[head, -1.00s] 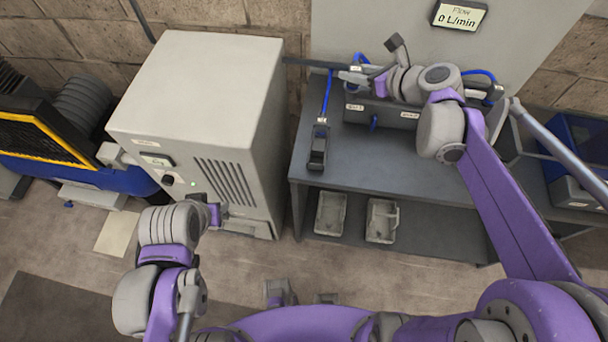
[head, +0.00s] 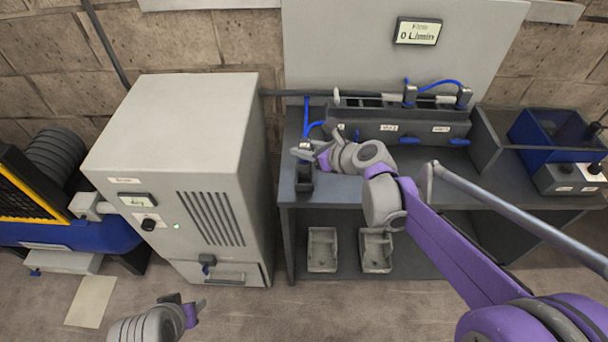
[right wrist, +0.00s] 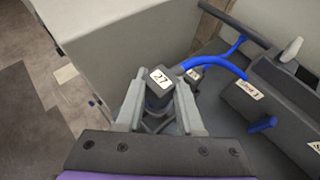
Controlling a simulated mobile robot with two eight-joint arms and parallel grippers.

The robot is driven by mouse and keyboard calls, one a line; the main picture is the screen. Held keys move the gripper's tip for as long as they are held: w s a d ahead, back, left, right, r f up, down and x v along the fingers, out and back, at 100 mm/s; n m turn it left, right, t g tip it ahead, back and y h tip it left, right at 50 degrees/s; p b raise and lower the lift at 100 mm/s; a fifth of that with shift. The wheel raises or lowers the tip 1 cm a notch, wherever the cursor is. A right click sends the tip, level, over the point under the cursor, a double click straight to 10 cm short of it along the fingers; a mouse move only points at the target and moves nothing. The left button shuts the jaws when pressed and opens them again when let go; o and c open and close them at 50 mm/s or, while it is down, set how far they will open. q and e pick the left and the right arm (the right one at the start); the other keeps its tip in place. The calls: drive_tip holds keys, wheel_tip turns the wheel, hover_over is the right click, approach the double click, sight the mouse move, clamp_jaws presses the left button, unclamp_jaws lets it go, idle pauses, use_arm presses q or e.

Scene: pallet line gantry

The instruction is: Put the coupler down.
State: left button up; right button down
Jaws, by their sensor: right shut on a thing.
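In the right wrist view, my right gripper (right wrist: 158,105) is shut on the coupler, a dark block (right wrist: 158,83) with a "27" label, between its two grey fingers. A thick blue hose (right wrist: 215,66) arcs beside it toward the manifold. In the head view, my right gripper (head: 308,154) is over the left part of the bench, close above a dark upright piece (head: 304,180). The coupler is mostly hidden there, and I cannot tell whether it touches that piece. My left gripper (head: 185,304) is low at the left, apart from the bench; its jaw opening is unclear.
The grey bench (head: 345,190) holds a manifold (head: 400,128) with blue levers at the back. A grey cabinet (head: 180,120) stands close on the left. A blue bin (head: 545,135) is on the right. Two grey trays (head: 322,248) sit on the lower shelf.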

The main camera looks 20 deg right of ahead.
sight(308, 167)
drive_tip(key=shift+s+f, duration=0.1)
drive_tip(key=shift+f, duration=0.6)
drive_tip(key=shift+f+b, duration=0.35)
drive_tip(key=shift+f, duration=2.1)
drive_tip(key=shift+f, duration=0.1)
drive_tip(key=shift+f, duration=0.15)
drive_tip(key=c, duration=0.5)
unclamp_jaws()
drive_tip(key=shift+r, duration=0.2)
